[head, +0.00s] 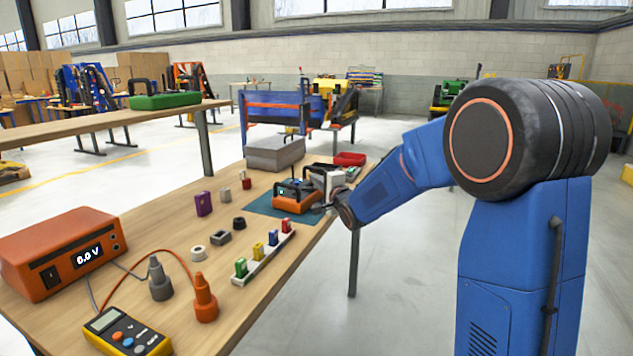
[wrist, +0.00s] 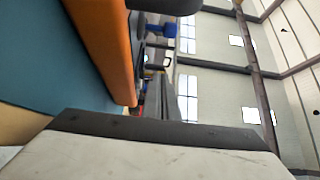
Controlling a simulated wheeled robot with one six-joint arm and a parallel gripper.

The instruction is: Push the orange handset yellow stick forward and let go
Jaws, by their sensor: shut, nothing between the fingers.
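The orange handset (head: 293,202) sits on a blue-green mat (head: 262,205) on the workbench in the head view. Its orange side (wrist: 108,40) fills the upper left of the wrist view, close to my gripper. A blue knob (wrist: 163,29) stands out from it there. I cannot make out a yellow stick in either view. My gripper (head: 325,190) is at the handset's right side, near the bench edge; it looks shut and empty. The gripper partly hides the handset's right end, and whether they touch is unclear.
A grey box (head: 275,152) and a red tray (head: 349,159) stand behind the handset. A white rack of coloured blocks (head: 265,254) lies in front. An orange meter box (head: 62,252) and yellow multimeter (head: 127,331) are at the near left. Open floor lies right of the bench.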

